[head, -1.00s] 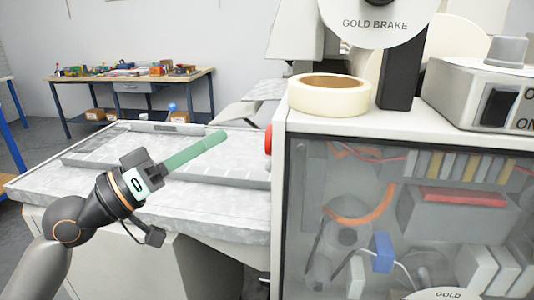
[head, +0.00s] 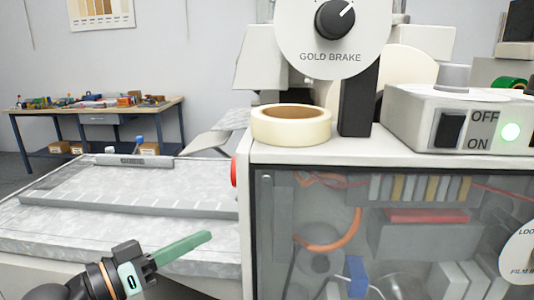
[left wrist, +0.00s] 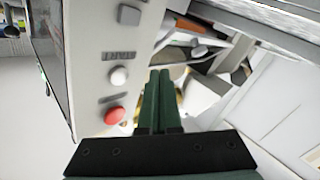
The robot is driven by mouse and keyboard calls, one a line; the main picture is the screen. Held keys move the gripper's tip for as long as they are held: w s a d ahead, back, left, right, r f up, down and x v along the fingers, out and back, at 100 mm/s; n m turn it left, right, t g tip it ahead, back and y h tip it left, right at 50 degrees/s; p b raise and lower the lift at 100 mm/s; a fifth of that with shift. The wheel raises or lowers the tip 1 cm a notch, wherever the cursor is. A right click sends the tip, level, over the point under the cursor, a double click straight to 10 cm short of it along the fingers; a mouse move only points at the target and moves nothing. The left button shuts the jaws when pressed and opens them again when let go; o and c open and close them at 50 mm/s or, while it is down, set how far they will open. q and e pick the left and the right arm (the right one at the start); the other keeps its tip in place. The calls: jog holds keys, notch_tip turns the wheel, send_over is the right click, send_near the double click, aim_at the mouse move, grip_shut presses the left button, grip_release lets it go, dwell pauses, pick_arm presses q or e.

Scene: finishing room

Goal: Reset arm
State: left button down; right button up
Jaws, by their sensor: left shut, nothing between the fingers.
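My left gripper (head: 182,248) is low at the left of the head view, its long green fingers pointing right and slightly up in front of the grey table. The fingers are together with nothing between them. In the left wrist view the shut green fingers (left wrist: 159,95) point up the picture, beside a light panel with a red button (left wrist: 115,116) and a white button (left wrist: 119,76). My right gripper is in neither view.
A grey-topped machine table (head: 110,216) fills the left middle. The machine cabinet (head: 400,230) with a clear front stands at right, bearing a tape roll (head: 291,126), a GOLD BRAKE dial (head: 333,22) and an OFF/ON switch box (head: 450,129). A workbench (head: 97,119) stands behind.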

pick_arm(q)
jog(key=s+f+g+y, duration=0.2)
jog(key=s+f+y, duration=0.15)
jog(key=f, duration=1.05)
jog(key=s+a+f+n+g+y, duration=0.1)
jog(key=s+a+f+g+y, duration=0.3)
jog(key=s+f, duration=0.5)
jog(key=s+a+f+n+g+y, duration=0.1)
jog(key=s+a+f+g+y, duration=0.3)
jog(key=s+f, duration=0.6)
jog(key=w+d+f+t+p, duration=0.2)
jog(key=w+d+t+p, duration=0.2)
jog(key=p, duration=0.4)
jog(key=shift+w+d+f+t+h+p, duration=0.15)
jog(key=shift+d+t+h+p, duration=0.3)
jog(key=shift+t, duration=0.75)
